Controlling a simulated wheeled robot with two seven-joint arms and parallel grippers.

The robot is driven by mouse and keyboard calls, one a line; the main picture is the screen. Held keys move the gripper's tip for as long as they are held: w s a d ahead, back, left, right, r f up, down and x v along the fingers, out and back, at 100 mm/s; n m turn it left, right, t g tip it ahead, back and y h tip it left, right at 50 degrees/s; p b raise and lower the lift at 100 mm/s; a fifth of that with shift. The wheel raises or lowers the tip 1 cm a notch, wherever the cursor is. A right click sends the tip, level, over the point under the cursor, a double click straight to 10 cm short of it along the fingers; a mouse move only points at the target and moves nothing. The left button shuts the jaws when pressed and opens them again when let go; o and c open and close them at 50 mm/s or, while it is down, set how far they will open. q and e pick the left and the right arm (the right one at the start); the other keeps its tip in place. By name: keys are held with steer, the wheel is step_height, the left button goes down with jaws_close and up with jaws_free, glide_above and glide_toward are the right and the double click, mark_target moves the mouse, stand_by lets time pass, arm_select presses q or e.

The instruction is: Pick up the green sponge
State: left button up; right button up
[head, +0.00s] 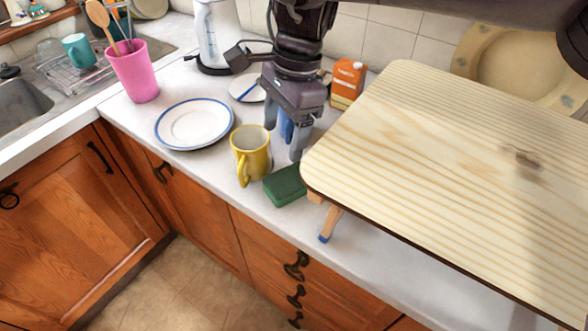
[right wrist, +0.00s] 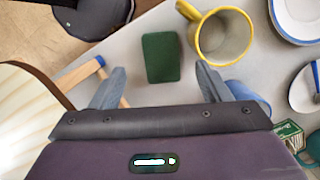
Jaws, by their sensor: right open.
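The green sponge (head: 285,186) lies flat on the white counter near its front edge, beside the yellow mug and close to the wooden board's left corner. My right gripper (head: 283,128) is open and points down above the counter, a little behind the sponge. In the right wrist view the green sponge (right wrist: 161,57) shows whole, beyond and between the two spread fingertips (right wrist: 160,72). Nothing is held, and the sponge appears apart from the fingers. My left gripper is not in view.
A yellow mug (head: 251,153) stands just left of the sponge. A raised wooden board (head: 450,170) on legs covers the right side. A blue item (head: 286,126) is partly hidden behind my gripper. A plate (head: 194,124) and an orange carton (head: 347,83) stand nearby.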

steer(key=d, duration=0.2)
glide_above(289, 179)
steer(key=shift+h, duration=0.3)
steer(key=f, duration=0.5)
steer(key=shift+d+f, duration=0.35)
steer(key=shift+d, duration=0.05)
steer(key=shift+w+a+f, duration=0.1)
steer(key=shift+f, duration=0.45)
step_height(289, 179, down, 4)
steer(key=shift+a+f+p, duration=0.15)
steer(key=shift+f+p, duration=0.05)
steer(key=shift+p, duration=0.45)
steer(key=shift+f, duration=0.4)
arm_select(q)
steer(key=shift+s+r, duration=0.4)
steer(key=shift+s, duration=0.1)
